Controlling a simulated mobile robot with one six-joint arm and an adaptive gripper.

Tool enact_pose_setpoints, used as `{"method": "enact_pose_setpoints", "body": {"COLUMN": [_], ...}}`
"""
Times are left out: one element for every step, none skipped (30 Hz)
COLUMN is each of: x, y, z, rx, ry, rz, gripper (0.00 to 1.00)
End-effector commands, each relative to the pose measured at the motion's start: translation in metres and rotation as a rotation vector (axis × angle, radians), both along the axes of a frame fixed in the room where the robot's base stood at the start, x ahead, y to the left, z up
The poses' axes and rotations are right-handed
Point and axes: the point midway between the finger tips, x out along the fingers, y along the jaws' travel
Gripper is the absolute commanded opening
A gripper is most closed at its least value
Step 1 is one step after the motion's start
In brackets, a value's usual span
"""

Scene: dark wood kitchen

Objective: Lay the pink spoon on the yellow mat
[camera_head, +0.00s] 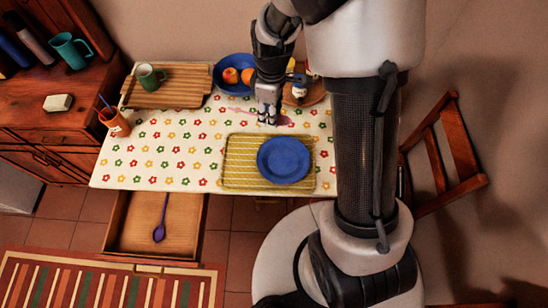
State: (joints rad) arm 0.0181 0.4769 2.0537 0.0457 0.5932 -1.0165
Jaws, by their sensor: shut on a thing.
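My gripper (268,121) points down over the back right part of the table and is shut on the pink spoon (284,121). The spoon shows as a thin pale pink shape to both sides of the fingers, partly hidden by them. I cannot tell whether it touches the cloth. The yellow striped mat (238,171) lies at the front right of the table, in front of my gripper. A blue plate (285,159) lies on the mat's right and middle part, with a bare yellow strip on the left.
A blue fruit bowl (222,88) and a round wooden board (315,98) with small items stand behind my gripper. A slatted tray (185,94) holds a green mug (149,77). An orange cup (116,125) stands at left. The open drawer (130,224) holds a purple spoon (160,232).

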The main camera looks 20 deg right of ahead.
Motion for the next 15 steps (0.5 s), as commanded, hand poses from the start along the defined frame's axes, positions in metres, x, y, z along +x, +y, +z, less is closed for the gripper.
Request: {"method": "enact_pose_setpoints", "body": {"x": [0.001,0.002,0.002,0.002,0.002,0.002,0.002,0.002,0.001,0.000,0.000,-0.001,-0.002,-0.003,-0.004], "y": [0.012,0.019,0.027,0.034,0.040,0.049,0.056,0.063,0.071,0.078,0.084,0.093,0.098,0.104,0.110], "z": [-0.001,-0.002,-0.003,-0.004,-0.005,-0.006,-0.007,-0.008,-0.010,-0.011,-0.011,-0.013,-0.014,-0.014,-0.015], "rx": [0.004,0.006,0.010,0.013,0.016,0.020,0.023,0.026,0.031,0.035,0.038,0.042,0.045,0.047,0.051], "ry": [-0.003,-0.004,-0.005,-0.006,-0.006,-0.007,-0.007,-0.007,-0.006,-0.006,-0.004,-0.003,-0.002,0.000,0.002], "rz": [0.136,0.226,0.342,0.431,0.519,0.641,0.730,0.822,0.941,1.031,1.117,1.228,1.309,1.384,1.477], "gripper": [0.14,0.14,0.14,0.14,0.14,0.14,0.14,0.14,0.14,0.14,0.14,0.14,0.14,0.14,0.14]}}
